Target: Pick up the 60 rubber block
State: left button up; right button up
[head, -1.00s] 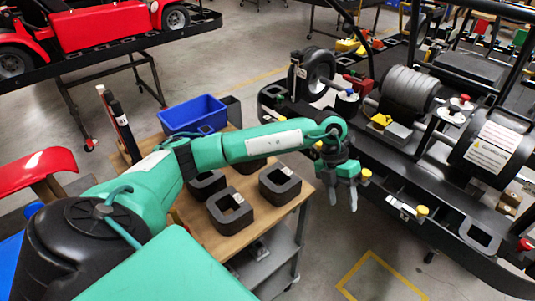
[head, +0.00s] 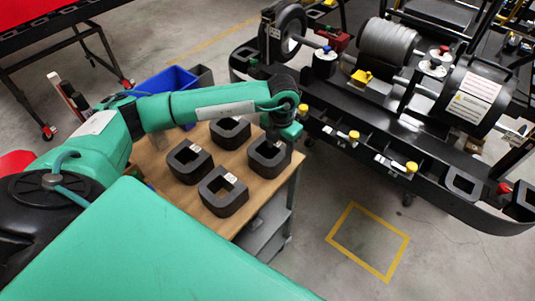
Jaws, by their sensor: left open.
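Several dark rubber blocks, squarish with a square hole and a small white label, sit on the wooden table top (head: 262,190). One block (head: 222,192) is nearest, one (head: 189,162) is to its left, one (head: 229,133) is at the back, and one (head: 269,158) is at the right edge. The labels are too small to read, so I cannot tell which is the 60 block. My left gripper (head: 283,134) is open, above the far side of the right block; its fingers are partly hidden and hold nothing that I can see. My right gripper is out of view.
A blue bin (head: 170,82) stands at the table's back left. A black kart stand (head: 345,135) with wheels and parts runs along the right; another dark block (head: 462,183) lies on it. A yellow square (head: 368,240) marks clear floor between.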

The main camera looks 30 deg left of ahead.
aim_at(280, 156)
pick_arm(q)
jog(key=shift+s+d+f+p, duration=0.1)
jog(key=shift+s+f+p, duration=0.05)
jog(key=shift+f+p, duration=0.45)
notch_tip(280, 156, down, 3)
jog(key=shift+s+f+p, duration=0.1)
jog(key=shift+f+p, duration=0.1)
jog(key=shift+p, duration=0.45)
jog(key=shift+f, duration=0.3)
jog(key=shift+d, duration=0.1)
jog(key=shift+c, duration=0.9)
grip_shut()
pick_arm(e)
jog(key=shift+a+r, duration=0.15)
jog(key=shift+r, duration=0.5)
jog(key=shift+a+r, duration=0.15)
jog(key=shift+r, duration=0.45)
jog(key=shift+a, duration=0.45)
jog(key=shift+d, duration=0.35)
